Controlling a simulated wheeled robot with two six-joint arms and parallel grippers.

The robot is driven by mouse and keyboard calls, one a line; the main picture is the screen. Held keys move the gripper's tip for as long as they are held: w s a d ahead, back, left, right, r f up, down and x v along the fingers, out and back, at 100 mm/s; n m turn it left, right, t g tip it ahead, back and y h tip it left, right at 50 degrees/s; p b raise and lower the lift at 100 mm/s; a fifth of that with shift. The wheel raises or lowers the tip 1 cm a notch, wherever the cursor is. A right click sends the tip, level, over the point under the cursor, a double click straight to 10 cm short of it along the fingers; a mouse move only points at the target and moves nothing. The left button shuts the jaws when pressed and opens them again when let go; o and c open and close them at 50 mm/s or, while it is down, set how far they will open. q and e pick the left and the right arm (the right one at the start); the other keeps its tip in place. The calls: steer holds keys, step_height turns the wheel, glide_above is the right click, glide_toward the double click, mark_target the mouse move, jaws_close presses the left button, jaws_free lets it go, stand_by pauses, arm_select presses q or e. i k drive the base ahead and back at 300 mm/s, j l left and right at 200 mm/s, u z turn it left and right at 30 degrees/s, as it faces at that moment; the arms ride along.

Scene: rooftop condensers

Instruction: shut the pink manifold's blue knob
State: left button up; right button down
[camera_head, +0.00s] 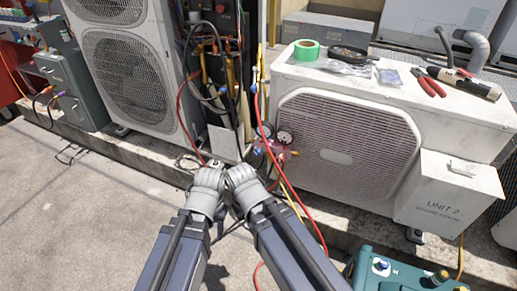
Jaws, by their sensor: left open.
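The pink manifold (276,150) hangs in front of the left side of the low condenser unit, with two round gauges (285,137) on it and hoses running from it. A small blue knob (257,150) shows at its left end, partly lost among hoses. My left gripper (210,172) is below and left of the manifold, open, with no object seen in it. My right gripper (236,170) is beside it, just below the manifold's left end and apparently apart from it. Its fingers are too small and overlapped to tell their state.
The low condenser (340,140) carries green tape (306,50), red-handled pliers (428,82) and other tools on top. A tall condenser (130,75) stands left. Red and yellow hoses hang close to my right arm. A teal machine (405,275) sits bottom right. The left floor is clear.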

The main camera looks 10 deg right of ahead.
mark_target(257, 151)
steer(key=j+z, duration=0.1)
steer(key=z, duration=0.3)
steer(key=k+j+z, duration=0.1)
steer(key=z, duration=0.3)
steer(key=j+z, duration=0.1)
steer(key=z, duration=0.3)
steer(key=k+z, duration=0.15)
steer(key=z, duration=0.2)
